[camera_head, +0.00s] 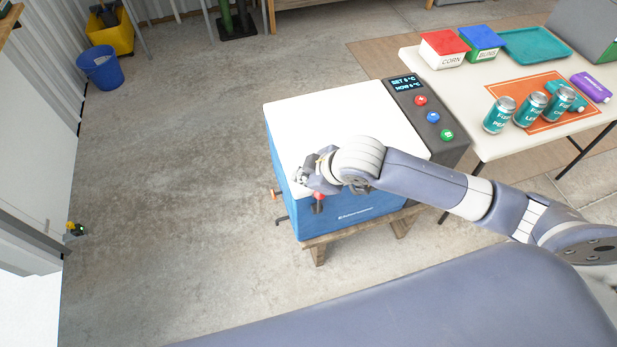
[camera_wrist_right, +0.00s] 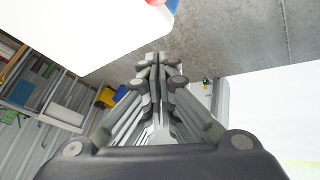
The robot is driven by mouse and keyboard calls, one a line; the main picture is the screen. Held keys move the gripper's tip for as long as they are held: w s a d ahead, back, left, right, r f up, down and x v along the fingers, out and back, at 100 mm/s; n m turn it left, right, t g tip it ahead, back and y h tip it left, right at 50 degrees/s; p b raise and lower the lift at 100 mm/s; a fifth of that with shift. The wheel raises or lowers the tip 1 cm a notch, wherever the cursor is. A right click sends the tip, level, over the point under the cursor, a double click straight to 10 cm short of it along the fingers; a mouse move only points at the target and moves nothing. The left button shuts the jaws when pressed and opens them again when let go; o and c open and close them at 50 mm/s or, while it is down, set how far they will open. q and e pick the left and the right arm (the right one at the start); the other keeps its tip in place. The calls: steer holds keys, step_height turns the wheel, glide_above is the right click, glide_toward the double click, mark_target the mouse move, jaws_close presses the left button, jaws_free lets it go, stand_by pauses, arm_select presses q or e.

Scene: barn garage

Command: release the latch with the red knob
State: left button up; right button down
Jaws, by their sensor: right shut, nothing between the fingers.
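The blue cooler box (camera_head: 365,208) with a white lid (camera_head: 300,118) stands on a low wooden stand. A red knob (camera_head: 318,197) shows on its near face close to the left corner, just below my right gripper. My right gripper (camera_head: 301,176) is shut and empty over the lid's near left corner, its fingers pointing left. In the right wrist view its closed fingertips (camera_wrist_right: 161,60) show with nothing between them. A red piece (camera_wrist_right: 157,2), probably the knob, is at the top edge, apart from the fingertips. The latch behind the knob is partly hidden. My left gripper is out of view.
A control panel (camera_head: 428,112) with coloured buttons is on the cooler's right. A table (camera_head: 428,68) beyond holds cans (camera_head: 499,115), boxes (camera_head: 443,49) and a teal tray (camera_head: 537,43). A blue bucket (camera_head: 100,68) stands far left. The floor left of the cooler is clear.

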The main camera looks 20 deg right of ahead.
steer(key=x, duration=0.6)
steer(key=shift+w+a+f, duration=0.1)
steer(key=shift+w+f, duration=0.1)
steer(key=shift+f, duration=0.05)
steer(key=shift+w+f+p, duration=0.1)
steer(key=shift+f+p, duration=0.25)
steer(key=d, duration=0.1)
steer(key=s+d, duration=0.1)
steer(key=s+d+p, duration=0.1)
steer(key=shift+d+f, duration=0.1)
steer(key=shift+f, duration=0.25)
